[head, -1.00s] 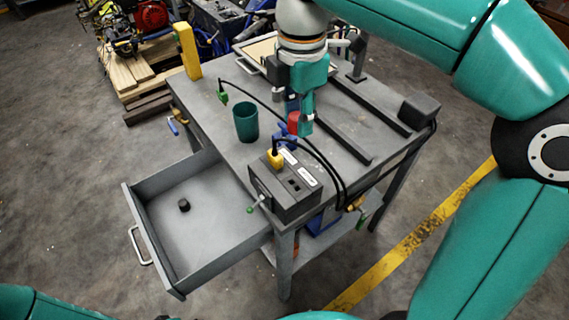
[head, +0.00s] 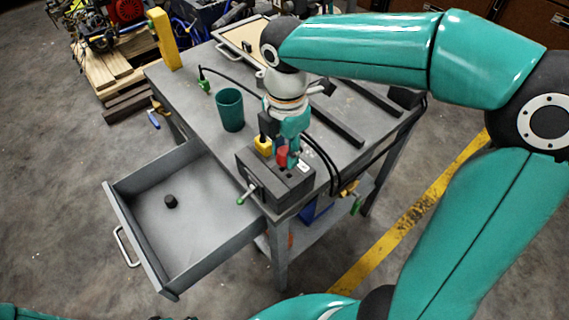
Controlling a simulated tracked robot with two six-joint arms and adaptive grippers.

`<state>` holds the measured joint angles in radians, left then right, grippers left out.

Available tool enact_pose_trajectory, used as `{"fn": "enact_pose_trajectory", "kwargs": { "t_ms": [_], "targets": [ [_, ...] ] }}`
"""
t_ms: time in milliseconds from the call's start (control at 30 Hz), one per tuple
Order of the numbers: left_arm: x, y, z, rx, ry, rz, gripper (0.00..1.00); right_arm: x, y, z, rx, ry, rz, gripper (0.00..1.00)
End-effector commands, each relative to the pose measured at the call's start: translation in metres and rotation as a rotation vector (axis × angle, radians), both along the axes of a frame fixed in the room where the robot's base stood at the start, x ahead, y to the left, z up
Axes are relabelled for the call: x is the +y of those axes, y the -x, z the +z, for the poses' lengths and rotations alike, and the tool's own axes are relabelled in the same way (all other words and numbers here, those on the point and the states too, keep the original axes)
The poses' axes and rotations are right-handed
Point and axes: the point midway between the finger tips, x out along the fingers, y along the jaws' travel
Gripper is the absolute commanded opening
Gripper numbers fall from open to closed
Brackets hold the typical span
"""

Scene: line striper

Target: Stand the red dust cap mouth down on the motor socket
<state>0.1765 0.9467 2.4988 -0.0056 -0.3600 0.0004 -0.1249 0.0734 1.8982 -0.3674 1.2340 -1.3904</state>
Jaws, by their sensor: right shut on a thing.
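The red dust cap (head: 282,153) is held in my right gripper (head: 287,154), which is shut on it. The gripper points down over the top of the dark grey socket box (head: 262,181) at the front edge of the bench. The cap is at or just above the box's top, right of a yellow plug (head: 263,145). I cannot tell whether it touches the box or which way its mouth faces. The gripper hides part of the box top, and I cannot pick out the motor socket. My left gripper is not in view.
An open drawer (head: 190,240) juts out at the front left with a small black knob-like piece (head: 171,201) in it. A teal cup (head: 229,110) stands behind the box. Black cables run behind the gripper. A green-tipped lever (head: 243,198) sticks out from the box front.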

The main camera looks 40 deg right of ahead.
Motion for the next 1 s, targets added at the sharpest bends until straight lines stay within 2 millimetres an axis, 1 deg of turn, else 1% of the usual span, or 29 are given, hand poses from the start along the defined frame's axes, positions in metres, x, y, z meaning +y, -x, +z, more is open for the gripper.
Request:
{"fn": "enact_pose_trajectory", "kwargs": {
  "t_ms": [67, 233, 333, 733, 767, 800, 867, 900, 1000],
  "targets": [
    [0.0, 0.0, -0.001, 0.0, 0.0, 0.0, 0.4, 0.0, 0.0, -0.006, 0.001, 0.0, 0.0, 0.18],
    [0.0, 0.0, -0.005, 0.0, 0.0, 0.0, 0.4, 0.0, 0.001, -0.03, 0.004, 0.001, -0.001, 0.18],
    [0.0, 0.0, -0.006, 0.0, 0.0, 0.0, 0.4, 0.0, 0.001, -0.041, 0.002, 0.0, -0.002, 0.18],
    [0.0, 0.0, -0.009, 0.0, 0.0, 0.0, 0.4, 0.0, 0.0, -0.047, 0.0, 0.0, -0.001, 0.18],
    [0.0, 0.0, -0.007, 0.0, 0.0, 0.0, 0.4, 0.0, 0.0, -0.046, 0.0, 0.0, -0.001, 0.37],
    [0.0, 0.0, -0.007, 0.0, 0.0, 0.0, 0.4, 0.0, 0.0, -0.045, 0.0, 0.0, -0.001, 0.43],
    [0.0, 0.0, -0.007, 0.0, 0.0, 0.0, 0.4, 0.0, 0.0, -0.045, 0.0, 0.0, -0.001, 0.54],
    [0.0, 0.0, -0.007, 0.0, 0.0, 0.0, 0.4, 0.0, 0.0, -0.045, 0.0, 0.0, -0.001, 0.57],
    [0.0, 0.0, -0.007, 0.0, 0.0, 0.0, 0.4, 0.0, 0.0, -0.045, 0.0, 0.0, -0.001, 0.57]
  ]
}}
